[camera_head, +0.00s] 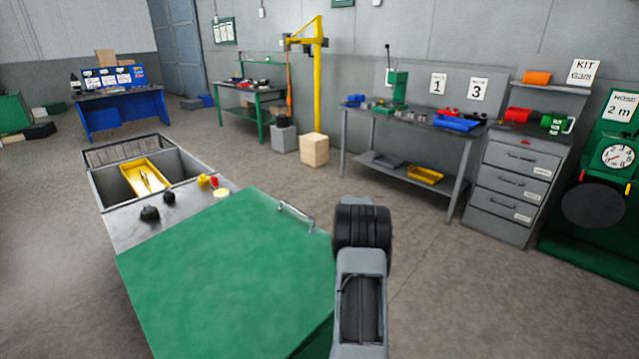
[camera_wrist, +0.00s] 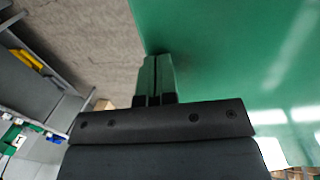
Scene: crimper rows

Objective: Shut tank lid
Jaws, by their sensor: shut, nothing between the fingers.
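A wide green lid panel (camera_head: 225,280) fills the lower middle of the head view, with a metal bar handle (camera_head: 296,213) at its far right edge. I cannot tell its exact tilt or whether it is fully shut. It also fills the upper right of the wrist view (camera_wrist: 230,50). My gripper (camera_wrist: 157,60) shows in the wrist view, with its two fingers together and empty, at the left edge of the green panel. I cannot tell whether they touch it. In the head view my arm stands right of the panel and the fingertips are hidden.
Beyond the panel is a grey top (camera_head: 140,225) with black knobs and an open bay holding a yellow tray (camera_head: 146,176). A grey workbench (camera_head: 400,125) and a drawer cabinet (camera_head: 515,185) stand at the right. Floor between them is clear.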

